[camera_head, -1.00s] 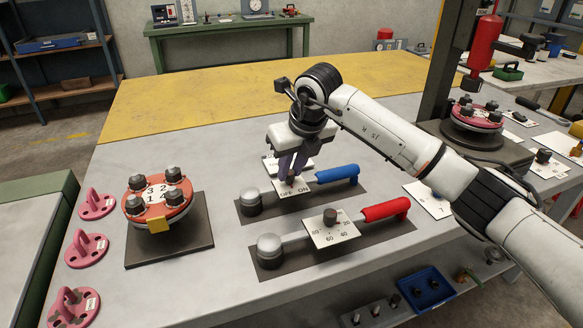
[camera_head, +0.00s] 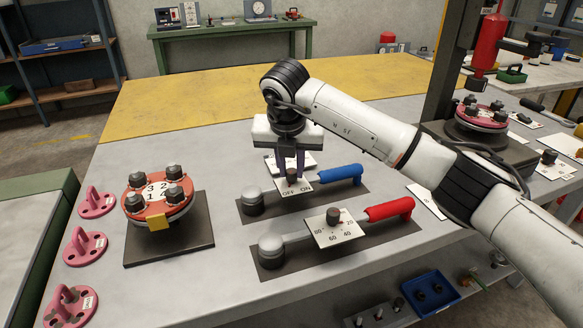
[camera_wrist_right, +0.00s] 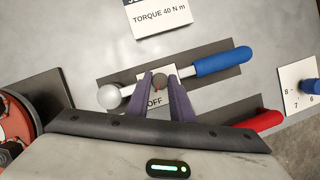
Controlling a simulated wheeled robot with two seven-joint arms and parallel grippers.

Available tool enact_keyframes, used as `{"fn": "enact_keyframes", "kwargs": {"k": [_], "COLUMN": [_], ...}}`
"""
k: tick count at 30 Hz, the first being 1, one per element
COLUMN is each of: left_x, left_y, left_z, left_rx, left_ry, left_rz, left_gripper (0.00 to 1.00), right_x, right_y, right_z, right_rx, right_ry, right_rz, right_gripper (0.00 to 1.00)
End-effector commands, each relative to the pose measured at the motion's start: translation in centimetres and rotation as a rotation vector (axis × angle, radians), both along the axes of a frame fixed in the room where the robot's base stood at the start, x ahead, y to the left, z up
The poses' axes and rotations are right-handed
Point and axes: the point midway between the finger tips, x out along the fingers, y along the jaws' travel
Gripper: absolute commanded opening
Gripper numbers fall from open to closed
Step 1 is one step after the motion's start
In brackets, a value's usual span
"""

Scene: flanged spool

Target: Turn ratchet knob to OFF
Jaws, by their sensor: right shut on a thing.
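The ratchet knob (camera_head: 292,174) is a small dark cylinder on a white plate (camera_head: 296,188) marked OFF on the left and ON on the right. The plate sits on the blue-handled wrench (camera_head: 338,175). My right gripper (camera_head: 291,177) points down with its purple fingers on either side of the knob, shut on it. In the right wrist view the knob (camera_wrist_right: 160,81) shows between the fingertips, with OFF (camera_wrist_right: 154,102) readable and ON hidden by a finger. I cannot tell which word the knob points to. My left gripper is not in view.
A red-handled wrench (camera_head: 387,210) with a numbered dial plate (camera_head: 334,232) lies just in front. A red flange (camera_head: 146,208) with several bolts stands left on a dark plate. Pink flanged parts (camera_head: 85,245) line the left table edge. The yellow tabletop area (camera_head: 190,98) behind is clear.

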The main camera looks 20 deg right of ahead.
Motion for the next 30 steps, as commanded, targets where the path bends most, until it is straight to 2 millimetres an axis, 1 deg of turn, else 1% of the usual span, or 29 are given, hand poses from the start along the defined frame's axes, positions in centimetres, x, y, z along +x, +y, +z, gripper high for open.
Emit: {"fn": "enact_keyframes", "kwargs": {"k": [12, 13, 15, 16, 25, 28, 30], "left_x": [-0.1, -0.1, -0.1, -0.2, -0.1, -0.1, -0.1], "left_y": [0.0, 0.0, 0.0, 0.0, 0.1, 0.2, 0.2], "left_z": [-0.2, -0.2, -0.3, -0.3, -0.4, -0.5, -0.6], "left_rx": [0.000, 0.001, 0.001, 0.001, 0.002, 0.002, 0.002], "left_ry": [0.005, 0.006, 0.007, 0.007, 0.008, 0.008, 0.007], "left_rz": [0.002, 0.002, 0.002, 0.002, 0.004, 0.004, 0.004], "left_gripper": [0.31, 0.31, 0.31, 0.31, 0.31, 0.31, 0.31], "right_x": [0.0, 0.0, 0.0, 0.0, 0.0, -0.2, -0.5], "right_y": [0.0, 0.0, 0.0, 0.0, 0.0, 0.2, 0.3], "right_z": [0.1, 0.1, 0.1, 0.1, 0.1, 0.9, 1.8], "right_rx": [0.001, 0.001, 0.001, 0.001, 0.001, 0.003, 0.001], "right_ry": [-0.002, -0.002, -0.001, 0.000, 0.000, -0.003, -0.004], "right_rz": [-0.009, -0.009, -0.009, -0.008, -0.007, -0.006, -0.006], "right_gripper": [0.00, 0.24, 0.35, 0.39, 0.39, 0.39, 0.39]}}
